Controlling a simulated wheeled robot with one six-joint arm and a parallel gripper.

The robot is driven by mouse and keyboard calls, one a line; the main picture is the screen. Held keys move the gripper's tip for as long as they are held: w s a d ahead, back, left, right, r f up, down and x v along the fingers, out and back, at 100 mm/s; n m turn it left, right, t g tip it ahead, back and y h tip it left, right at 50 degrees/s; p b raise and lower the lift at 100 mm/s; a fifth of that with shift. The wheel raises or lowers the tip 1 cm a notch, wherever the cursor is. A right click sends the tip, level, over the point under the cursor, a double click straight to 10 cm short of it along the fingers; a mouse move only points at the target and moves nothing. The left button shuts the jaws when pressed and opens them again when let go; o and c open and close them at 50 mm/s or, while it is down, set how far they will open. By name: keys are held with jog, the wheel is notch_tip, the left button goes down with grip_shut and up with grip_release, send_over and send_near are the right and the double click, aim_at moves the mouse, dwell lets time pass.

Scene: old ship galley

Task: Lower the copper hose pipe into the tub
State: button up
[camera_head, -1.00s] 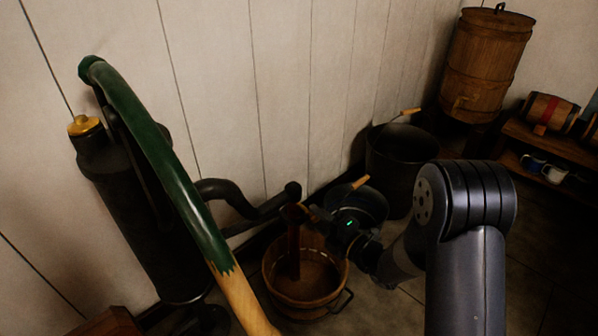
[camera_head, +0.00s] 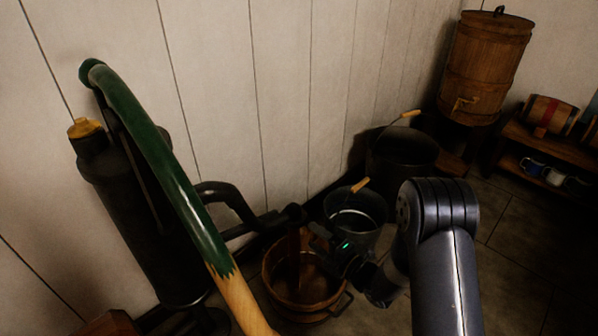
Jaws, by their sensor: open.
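The copper hose pipe (camera_head: 295,248) is a dark reddish upright tube below the end of the black spout (camera_head: 291,214). Its lower part shows against the inside of the wooden tub (camera_head: 269,288), and its lower end is too dark to place exactly. The tub stands on the floor by the wall. My gripper (camera_head: 312,228) is open, just right of the pipe's upper part and above the tub's back right rim. The fingertips are small and dark, so I cannot tell whether they touch the pipe.
A black pump (camera_head: 135,220) with a long green and bare-wood handle (camera_head: 165,155) fills the left. A metal bucket (camera_head: 352,210) stands close behind my gripper. A larger dark bucket (camera_head: 400,155), a wooden barrel (camera_head: 485,70) and a low shelf (camera_head: 520,145) stand farther right.

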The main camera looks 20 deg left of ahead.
jog(key=shift+d, duration=0.1)
jog(key=v, duration=1.1)
dwell(0.4)
jog(key=x, duration=1.1)
jog(key=shift+r, duration=0.25)
